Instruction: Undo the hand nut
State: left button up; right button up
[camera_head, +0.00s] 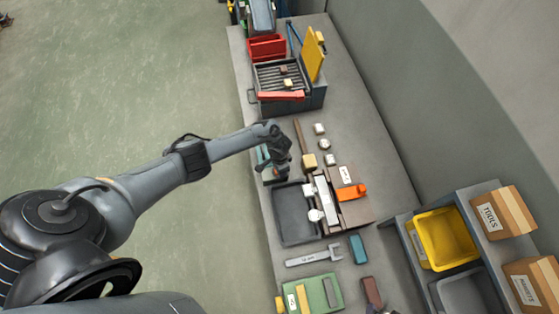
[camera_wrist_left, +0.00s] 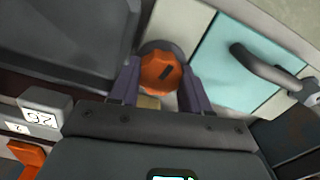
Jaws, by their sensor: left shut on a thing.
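The orange hand nut (camera_wrist_left: 160,72) has a ridged round shape with a dark mark on its face. It sits on a round grey base beside a pale teal panel (camera_wrist_left: 245,62) with a dark handle. My left gripper (camera_wrist_left: 161,82) has its two fingers closed on opposite sides of the nut. My right gripper is not in view.
A dark tray (camera_head: 295,216) lies just below the gripper on the bench (camera_head: 345,118). A brown fixture with an orange lever (camera_head: 352,192) stands beside it. A wrench (camera_head: 314,255) lies lower down.

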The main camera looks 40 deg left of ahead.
pick_arm(q)
jog(key=shift+d+r+n+p, duration=0.1)
jog(key=shift+n+p, duration=0.5)
jog(key=shift+n, duration=0.5)
jog(key=o, duration=1.1)
jog(key=shift+c, duration=0.2)
jog(key=shift+r+p, duration=0.3)
jog(key=shift+r, duration=0.15)
notch_tip(320, 180, up, 10)
jog(key=p, duration=0.3)
jog(key=shift+f, duration=0.15)
